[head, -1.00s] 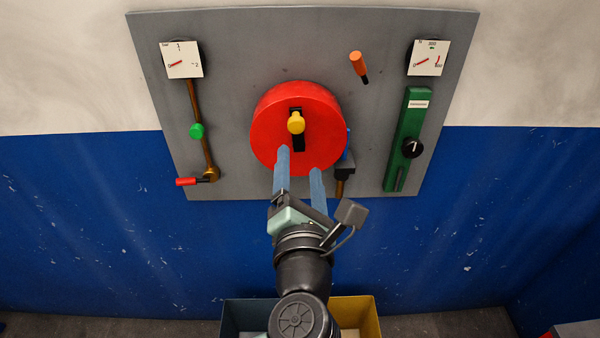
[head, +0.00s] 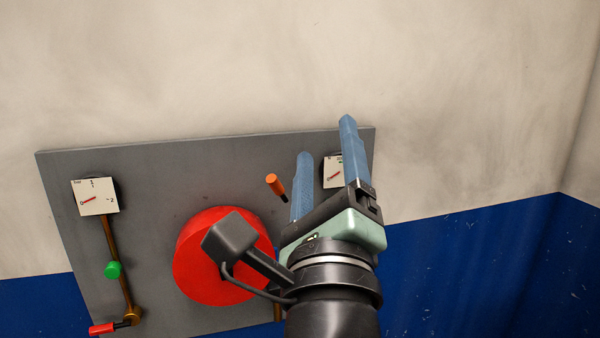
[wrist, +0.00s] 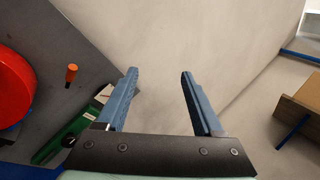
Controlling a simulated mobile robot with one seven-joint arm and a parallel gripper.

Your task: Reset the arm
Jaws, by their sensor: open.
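My gripper (head: 325,165) is raised in front of the right side of the grey panel (head: 150,160) in the head view. Its two blue fingers are apart, with nothing between them. The gripper also shows in the wrist view (wrist: 158,82), where its fingers point toward a pale wall. My arm and gripper hide part of the red drum (head: 200,265), most of the right gauge (head: 334,172) and the green lever plate, which shows partly in the wrist view (wrist: 65,137).
An orange-handled switch (head: 276,186) sticks out of the panel left of my fingers. A left gauge (head: 95,197), a green knob (head: 113,270) and a red-handled crank (head: 103,328) are farther left. A brown box-like thing (wrist: 300,110) stands at the right in the wrist view.

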